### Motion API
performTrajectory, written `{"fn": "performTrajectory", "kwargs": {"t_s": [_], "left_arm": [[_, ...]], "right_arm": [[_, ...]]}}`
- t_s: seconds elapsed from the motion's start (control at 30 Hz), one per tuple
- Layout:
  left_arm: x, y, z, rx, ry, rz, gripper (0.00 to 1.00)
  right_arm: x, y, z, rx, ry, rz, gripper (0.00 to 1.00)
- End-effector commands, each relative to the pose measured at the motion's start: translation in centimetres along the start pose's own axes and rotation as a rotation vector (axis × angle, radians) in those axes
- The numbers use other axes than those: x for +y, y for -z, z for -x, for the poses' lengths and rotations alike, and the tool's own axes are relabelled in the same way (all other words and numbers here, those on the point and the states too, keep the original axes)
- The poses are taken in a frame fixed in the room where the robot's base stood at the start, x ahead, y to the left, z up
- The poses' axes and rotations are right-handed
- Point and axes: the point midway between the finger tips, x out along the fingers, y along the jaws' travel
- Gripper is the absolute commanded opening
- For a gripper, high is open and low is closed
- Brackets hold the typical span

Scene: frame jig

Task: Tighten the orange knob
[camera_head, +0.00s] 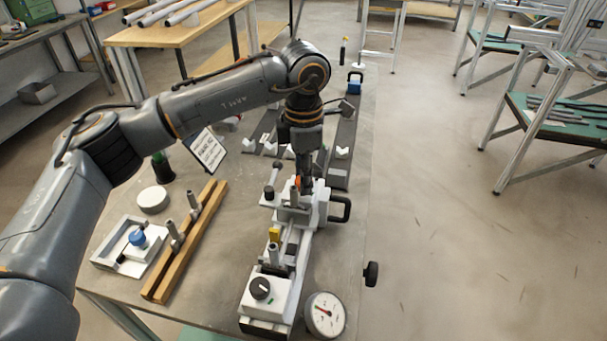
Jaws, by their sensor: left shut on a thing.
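The orange knob (297,182) shows as a small orange patch on top of the white and grey frame jig (293,215), near the table's right edge. My left arm reaches in from the left, and my left gripper (304,180) points down at the knob. Its fingers are closed on the knob, and they and the wrist hide most of it. My right gripper is not in view.
A black-handled lever (269,191) stands left of the gripper. A black dial (260,288) and a round gauge (325,314) are at the jig's near end. Wooden bars (185,240) and a white tray (112,258) lie left.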

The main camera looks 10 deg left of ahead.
Motion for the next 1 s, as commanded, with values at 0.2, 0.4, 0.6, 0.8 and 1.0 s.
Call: {"fn": "performTrajectory", "kwargs": {"t_s": [0.2,0.4,0.6,0.8,1.0], "left_arm": [[0.0,-0.1,0.1,-0.003,-0.002,0.001,0.47],[0.0,0.0,0.1,-0.001,-0.001,0.001,0.58],[0.0,0.0,0.3,-0.001,-0.001,0.002,0.58],[0.1,-0.1,3.0,-0.003,-0.004,0.002,0.58],[0.1,-0.1,7.4,-0.003,-0.004,0.002,0.58]], "right_arm": [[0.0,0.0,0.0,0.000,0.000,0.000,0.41],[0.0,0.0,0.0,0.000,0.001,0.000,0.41],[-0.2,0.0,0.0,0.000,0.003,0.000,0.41],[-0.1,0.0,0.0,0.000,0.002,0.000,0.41],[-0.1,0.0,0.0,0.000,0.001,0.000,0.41]]}}
